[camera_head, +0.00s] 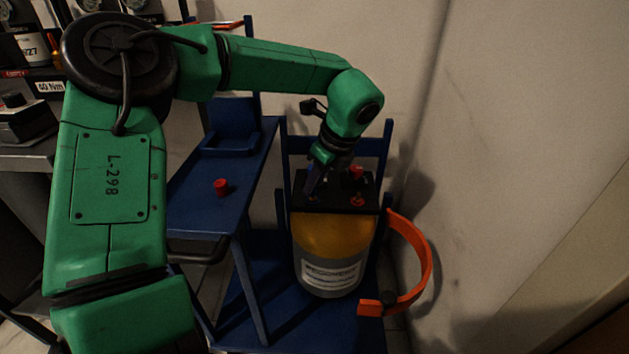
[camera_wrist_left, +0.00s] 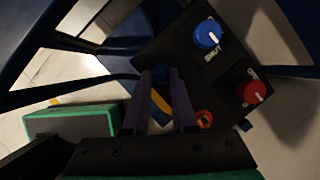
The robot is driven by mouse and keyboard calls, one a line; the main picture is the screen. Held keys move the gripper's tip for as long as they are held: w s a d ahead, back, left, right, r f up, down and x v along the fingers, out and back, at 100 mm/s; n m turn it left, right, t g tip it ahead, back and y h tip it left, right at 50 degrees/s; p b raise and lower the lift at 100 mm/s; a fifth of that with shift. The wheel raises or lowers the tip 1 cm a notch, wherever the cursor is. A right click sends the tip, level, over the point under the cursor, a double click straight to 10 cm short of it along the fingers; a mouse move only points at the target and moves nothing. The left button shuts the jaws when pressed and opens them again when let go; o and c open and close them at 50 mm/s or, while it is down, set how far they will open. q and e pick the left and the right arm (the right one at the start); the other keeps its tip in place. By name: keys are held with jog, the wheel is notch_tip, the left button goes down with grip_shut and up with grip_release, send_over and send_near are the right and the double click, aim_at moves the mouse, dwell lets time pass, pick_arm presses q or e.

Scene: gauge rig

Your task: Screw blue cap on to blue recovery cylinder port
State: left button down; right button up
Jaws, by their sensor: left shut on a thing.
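The recovery cylinder (camera_head: 332,238) stands upright, with a yellow upper body, a grey lower body and a black top panel. My left gripper (camera_head: 312,186) reaches down to the left part of that panel. In the left wrist view, the gripper (camera_wrist_left: 160,82) is shut on a small dark blue piece, which looks like the blue cap (camera_wrist_left: 160,76). The fingers hide most of it. The blue port is not clearly visible, so I cannot tell whether the cap touches it. A blue knob (camera_wrist_left: 207,33), a red knob (camera_wrist_left: 252,92) and an orange-red port fitting (camera_wrist_left: 204,118) are on the panel.
A red cap (camera_head: 221,187) stands on the blue side table (camera_head: 195,212), left of the cylinder. An open orange strap (camera_head: 424,262) curves out at the cylinder's right. Blue frame posts stand behind the cylinder, and a wall (camera_head: 510,130) is close on the right.

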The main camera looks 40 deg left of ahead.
pick_arm(q)
jog(key=shift+s+f, duration=0.15)
jog(key=shift+f, duration=0.35)
jog(key=shift+r, duration=0.15)
jog(key=shift+r, duration=0.6)
jog(key=shift+r, duration=0.15)
